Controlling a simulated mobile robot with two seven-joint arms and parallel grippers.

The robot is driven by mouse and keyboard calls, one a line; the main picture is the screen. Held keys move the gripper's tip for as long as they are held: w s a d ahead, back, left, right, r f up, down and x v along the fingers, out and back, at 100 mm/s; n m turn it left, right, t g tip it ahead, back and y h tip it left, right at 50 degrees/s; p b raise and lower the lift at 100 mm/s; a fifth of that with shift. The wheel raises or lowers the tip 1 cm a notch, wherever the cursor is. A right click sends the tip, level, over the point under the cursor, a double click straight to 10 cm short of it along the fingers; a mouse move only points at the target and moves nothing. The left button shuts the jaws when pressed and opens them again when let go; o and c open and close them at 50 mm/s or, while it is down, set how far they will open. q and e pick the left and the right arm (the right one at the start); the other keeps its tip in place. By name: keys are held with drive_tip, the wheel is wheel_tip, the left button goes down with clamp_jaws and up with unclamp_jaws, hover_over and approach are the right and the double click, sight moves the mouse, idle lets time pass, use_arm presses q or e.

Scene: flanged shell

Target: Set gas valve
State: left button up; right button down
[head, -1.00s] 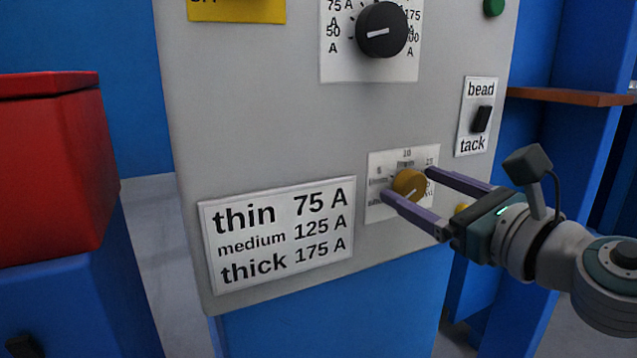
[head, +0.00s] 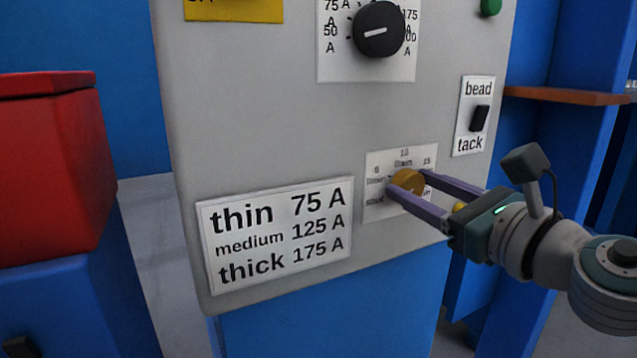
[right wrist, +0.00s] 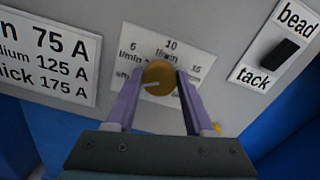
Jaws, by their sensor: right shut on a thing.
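The gas valve is a round brass-yellow knob (head: 407,180) on a white dial plate (head: 374,209) low on the grey panel. The plate carries marks 5, 10 and 15 l/min and a partly hidden "shut". My right gripper (head: 408,183) is shut on the knob, one purple finger on each side. In the right wrist view the knob (right wrist: 159,77) sits between the fingertips, and its pale pointer line points left, toward the lower-left "shut" mark. My left gripper is not in view.
A black amperage knob (head: 378,30) is above, a bead/tack switch (head: 479,118) to the right. A thin/medium/thick label (head: 277,236) is at lower left. A red box (head: 48,165) stands left, a brown shelf (head: 568,96) right.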

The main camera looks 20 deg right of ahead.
drive_tip(key=shift+m, duration=0.3)
drive_tip(key=m, duration=0.5)
drive_tip(key=shift+d+m, duration=0.1)
drive_tip(key=shift+m, duration=0.3)
drive_tip(key=m, duration=0.5)
drive_tip(key=m+p, duration=0.1)
drive_tip(key=m, duration=0.2)
drive_tip(key=shift+d, duration=0.1)
drive_tip(key=m+p, duration=0.1)
drive_tip(key=m, duration=0.2)
drive_tip(key=shift+m, duration=0.3)
drive_tip(key=m+p, duration=0.2)
drive_tip(key=m, duration=0.2)
drive_tip(key=shift+f, duration=0.1)
drive_tip(key=shift+f+m+p, duration=0.1)
drive_tip(key=shift+m+p, duration=0.25)
drive_tip(key=shift+m, duration=0.45)
